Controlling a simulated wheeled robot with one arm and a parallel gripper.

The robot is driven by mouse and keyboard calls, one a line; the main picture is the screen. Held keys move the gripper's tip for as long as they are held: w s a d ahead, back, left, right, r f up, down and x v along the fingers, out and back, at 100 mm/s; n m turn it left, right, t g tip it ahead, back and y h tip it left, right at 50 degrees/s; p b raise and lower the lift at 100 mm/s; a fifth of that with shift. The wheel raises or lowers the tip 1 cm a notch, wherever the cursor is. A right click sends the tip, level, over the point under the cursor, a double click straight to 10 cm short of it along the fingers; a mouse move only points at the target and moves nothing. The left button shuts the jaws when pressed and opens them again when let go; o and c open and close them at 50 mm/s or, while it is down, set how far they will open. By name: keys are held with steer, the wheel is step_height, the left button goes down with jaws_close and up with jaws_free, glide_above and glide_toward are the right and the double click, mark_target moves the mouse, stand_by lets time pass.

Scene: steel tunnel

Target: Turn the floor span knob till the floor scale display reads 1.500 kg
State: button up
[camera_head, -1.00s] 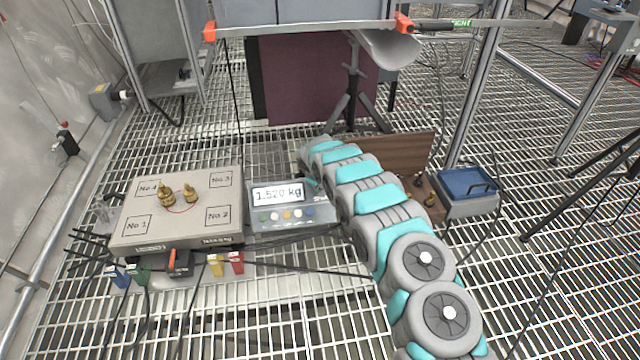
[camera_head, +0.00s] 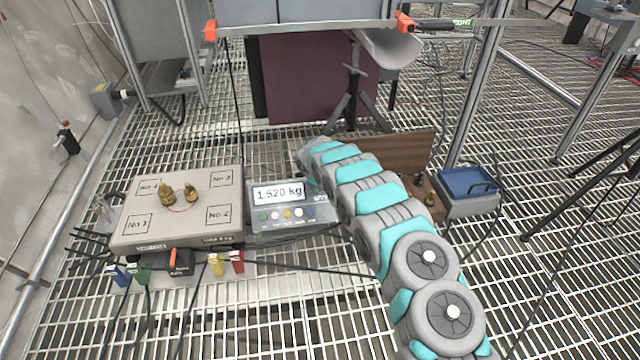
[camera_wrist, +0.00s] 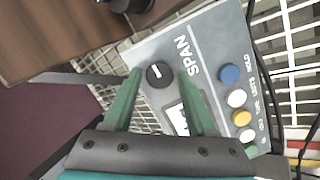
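The floor scale display (camera_head: 278,193) reads 1.520 kg in the head view. It sits on a grey indicator box (camera_head: 325,211) on the grating. In the wrist view the black span knob (camera_wrist: 158,75), with a white pointer line, sits beside the printed word SPAN. My gripper (camera_wrist: 160,72) has its two green fingers on either side of the knob, with a small gap showing on each side. Whether the tips reach down to the knob's height I cannot tell. In the head view my arm hides the knob.
The scale platform (camera_head: 139,218) left of the display bears brass weights (camera_head: 178,193). Coloured buttons (camera_wrist: 236,98) line the panel near the knob. A wooden board (camera_head: 408,152) and a blue-topped box (camera_head: 467,182) stand to the right. Cables cross the grating.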

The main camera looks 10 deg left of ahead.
steer(key=shift+o, duration=0.9)
steer(key=v, duration=0.7)
steer(key=shift+s+r+p, duration=0.25)
steer(key=shift+p, duration=0.05)
